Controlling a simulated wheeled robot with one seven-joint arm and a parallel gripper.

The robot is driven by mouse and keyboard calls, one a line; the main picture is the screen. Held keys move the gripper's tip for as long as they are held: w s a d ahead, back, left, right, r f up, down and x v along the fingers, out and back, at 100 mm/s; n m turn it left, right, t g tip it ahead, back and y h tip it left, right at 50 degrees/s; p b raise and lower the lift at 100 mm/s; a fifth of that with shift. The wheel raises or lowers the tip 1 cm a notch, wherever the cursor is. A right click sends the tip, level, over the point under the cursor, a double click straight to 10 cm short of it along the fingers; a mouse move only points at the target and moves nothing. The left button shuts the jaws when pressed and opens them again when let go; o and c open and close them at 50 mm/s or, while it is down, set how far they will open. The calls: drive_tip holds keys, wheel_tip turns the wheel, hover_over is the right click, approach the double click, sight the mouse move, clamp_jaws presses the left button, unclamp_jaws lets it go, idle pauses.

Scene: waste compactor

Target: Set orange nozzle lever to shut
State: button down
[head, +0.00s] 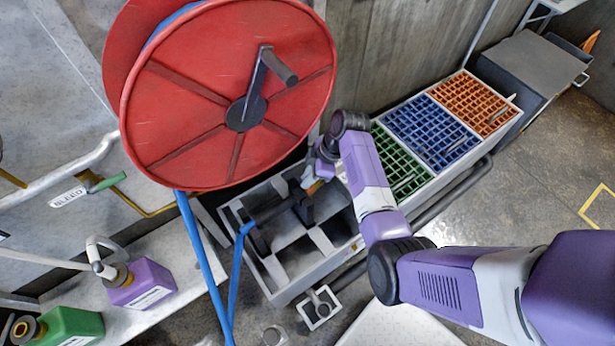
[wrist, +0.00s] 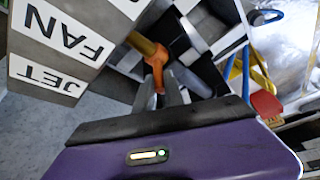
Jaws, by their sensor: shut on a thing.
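The orange nozzle lever (wrist: 156,64) shows in the wrist view just beyond my fingertips, beside a yellow-brown cylindrical part (wrist: 141,43). My gripper (wrist: 161,87) is shut on the orange lever; its dark fingers cover the lever's near part. In the head view my gripper (head: 312,181) reaches down over the grey compartment box, with a small patch of orange at its tip. My own wrist hides most of the nozzle there, so the lever's exact angle cannot be read.
White signs reading FAN (wrist: 62,30) and JET (wrist: 48,77) appear upside down near my gripper. A large red hose reel (head: 200,110) stands close on the left, with blue hose hanging down (head: 203,262). Green, blue (head: 430,130) and orange grids lie right of my wrist.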

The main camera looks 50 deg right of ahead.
sight(314, 188)
drive_tip(key=shift+s, duration=0.1)
drive_tip(key=shift+s+a+f+n+t+h+b, duration=0.15)
drive_tip(key=shift+s+t+b, duration=0.25)
drive_tip(key=shift+t, duration=0.3)
drive_tip(key=shift+s+d+f+n+t+h+b, duration=0.15)
drive_tip(key=shift+s+t, duration=0.3)
drive_tip(key=shift+t, duration=0.25)
drive_tip(key=shift+s+a+f+t+b, duration=0.2)
drive_tip(key=shift+s+t+b, duration=0.25)
drive_tip(key=shift+t+b, duration=0.55)
drive_tip(key=shift+s+a+n+b, duration=0.1)
drive_tip(key=shift+s+n+b, duration=0.15)
drive_tip(key=shift+b, duration=0.55)
drive_tip(key=shift+r, duration=0.1)
drive_tip(key=c, duration=1.4)
unclamp_jaws()
drive_tip(key=shift+c, duration=0.2)
